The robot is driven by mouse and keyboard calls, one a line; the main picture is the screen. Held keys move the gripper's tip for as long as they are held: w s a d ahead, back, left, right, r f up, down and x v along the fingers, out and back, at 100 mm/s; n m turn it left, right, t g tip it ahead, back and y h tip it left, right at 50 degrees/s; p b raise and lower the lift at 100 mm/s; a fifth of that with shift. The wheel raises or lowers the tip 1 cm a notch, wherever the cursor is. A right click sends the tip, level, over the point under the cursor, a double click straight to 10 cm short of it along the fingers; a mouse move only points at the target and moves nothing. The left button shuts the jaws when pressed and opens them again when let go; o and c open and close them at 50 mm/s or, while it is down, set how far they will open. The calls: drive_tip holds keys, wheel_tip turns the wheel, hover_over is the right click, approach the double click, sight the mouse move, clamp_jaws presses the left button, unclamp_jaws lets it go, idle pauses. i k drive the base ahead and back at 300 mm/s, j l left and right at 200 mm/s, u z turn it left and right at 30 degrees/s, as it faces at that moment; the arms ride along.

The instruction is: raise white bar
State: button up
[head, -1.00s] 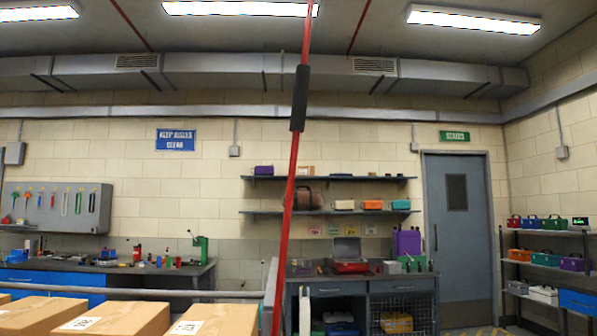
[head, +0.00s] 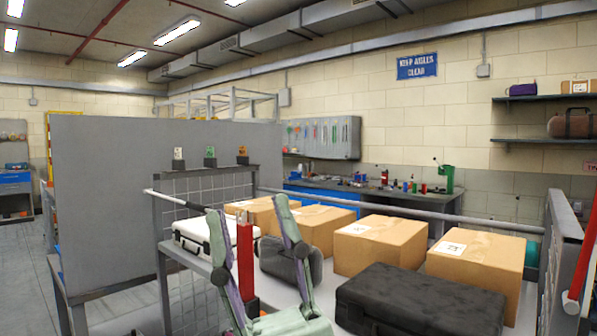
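A thin white bar (head: 162,195) with a dark section runs low across the left end of the conveyor in the head view. It slopes slightly down to the right, and its right part is hard to make out near the white case. My gripper (head: 247,210) is at the lower middle with its two fingers pointing up and wide apart. It is open, right of and apart from the white bar. A red upright post (head: 246,265) shows between the fingers; I cannot tell how far behind them it stands.
A white case (head: 190,240), a dark grey bag (head: 292,262), a black case (head: 420,302) and several cardboard boxes (head: 380,243) lie on the conveyor. A rail (head: 400,211) runs behind them. A red bar (head: 582,262) stands at the right edge. A grey panel (head: 110,200) stands left; floor beyond is open.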

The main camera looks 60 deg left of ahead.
sight(198, 207)
drive_tip(key=u, duration=2.2)
